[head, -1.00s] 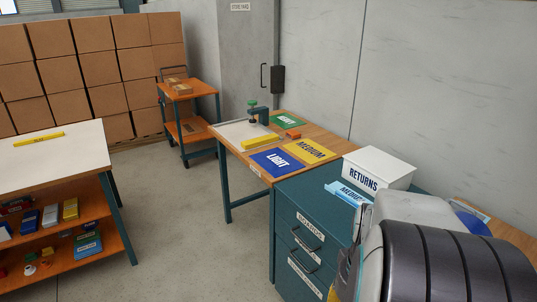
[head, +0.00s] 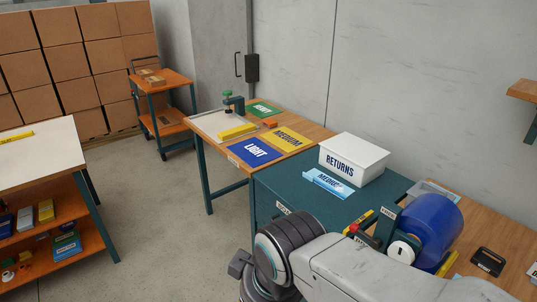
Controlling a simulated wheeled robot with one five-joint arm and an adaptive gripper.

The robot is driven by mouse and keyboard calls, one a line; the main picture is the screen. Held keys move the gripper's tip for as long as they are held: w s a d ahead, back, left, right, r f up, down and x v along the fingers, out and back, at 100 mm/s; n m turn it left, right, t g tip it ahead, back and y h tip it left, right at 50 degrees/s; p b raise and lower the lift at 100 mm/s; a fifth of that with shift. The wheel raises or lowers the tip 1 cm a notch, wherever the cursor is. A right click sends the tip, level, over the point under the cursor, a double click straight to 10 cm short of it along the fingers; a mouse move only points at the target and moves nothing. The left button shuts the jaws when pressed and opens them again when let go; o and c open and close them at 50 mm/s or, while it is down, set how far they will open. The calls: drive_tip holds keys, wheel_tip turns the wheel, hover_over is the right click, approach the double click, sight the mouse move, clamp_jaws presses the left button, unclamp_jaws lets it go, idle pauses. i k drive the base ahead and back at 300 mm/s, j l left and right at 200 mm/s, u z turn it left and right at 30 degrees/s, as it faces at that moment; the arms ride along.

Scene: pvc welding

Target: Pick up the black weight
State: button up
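I cannot make out a black weight for certain. A small black block-like object (head: 488,262) with a paler patch on it lies on the wooden bench at the right, but I cannot tell what it is. My arm's grey link and dark ringed joint cover the bottom middle. My gripper's fingers do not show, so its state and anything in it are hidden.
Blue, yellow and green mats lie on the bench behind. A blue cylinder (head: 432,224) stands right. Clear floor (head: 165,215) lies left.

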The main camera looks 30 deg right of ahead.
sight(485, 263)
drive_tip(key=z, duration=2.85)
